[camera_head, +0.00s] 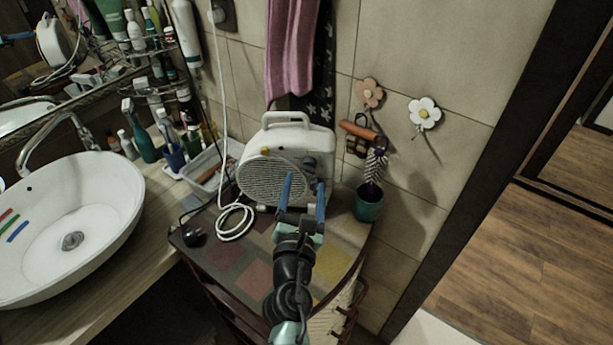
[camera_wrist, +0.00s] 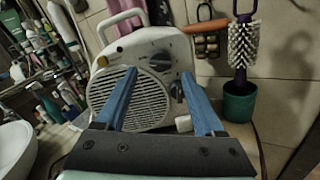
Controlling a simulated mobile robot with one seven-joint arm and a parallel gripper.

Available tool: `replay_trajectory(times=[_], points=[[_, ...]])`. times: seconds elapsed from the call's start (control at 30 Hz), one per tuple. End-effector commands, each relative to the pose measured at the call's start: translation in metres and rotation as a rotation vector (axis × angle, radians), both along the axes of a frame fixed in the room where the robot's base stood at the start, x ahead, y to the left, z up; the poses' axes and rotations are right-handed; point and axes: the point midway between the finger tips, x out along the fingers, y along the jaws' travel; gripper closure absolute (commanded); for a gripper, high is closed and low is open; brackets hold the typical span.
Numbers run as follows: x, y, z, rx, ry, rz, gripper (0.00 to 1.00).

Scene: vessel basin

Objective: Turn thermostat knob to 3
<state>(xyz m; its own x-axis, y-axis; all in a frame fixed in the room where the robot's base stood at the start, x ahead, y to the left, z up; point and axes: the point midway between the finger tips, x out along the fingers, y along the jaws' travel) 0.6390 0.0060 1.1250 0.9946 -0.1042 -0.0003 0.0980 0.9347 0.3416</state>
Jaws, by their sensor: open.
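A white fan heater (camera_head: 298,135) with a round grille and a top handle stands on the small patterned cabinet top. In the wrist view the heater (camera_wrist: 140,65) shows a dark upper knob (camera_wrist: 160,58) and a dark lower knob (camera_wrist: 177,91) right of the grille; I cannot read their markings. My gripper (camera_head: 305,187) is open and empty in front of the heater's right side. In the wrist view its blue fingers (camera_wrist: 160,98) stand wide apart, with the upper knob between them in the picture and the lower knob near the right finger. Neither knob is held.
A teal cup (camera_head: 369,205) with a brush (camera_head: 376,162) stands just right of the heater. A white cord (camera_head: 235,222) lies coiled at left. A white basin (camera_head: 75,220) and bottles are further left. Towels (camera_head: 292,50) hang above the heater.

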Motion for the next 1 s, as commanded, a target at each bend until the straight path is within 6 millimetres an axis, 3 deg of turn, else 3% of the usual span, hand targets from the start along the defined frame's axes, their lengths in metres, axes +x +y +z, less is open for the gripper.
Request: replay_trajectory(times=[0.2,0.63,1.0], points=[[0.025,-0.003,0.0,0.0,-0.001,0.001,0.3],[0.032,-0.003,0.0,0.0,0.0,0.0,0.3],[0.032,-0.004,0.0,0.0,0.0,0.0,0.96]])
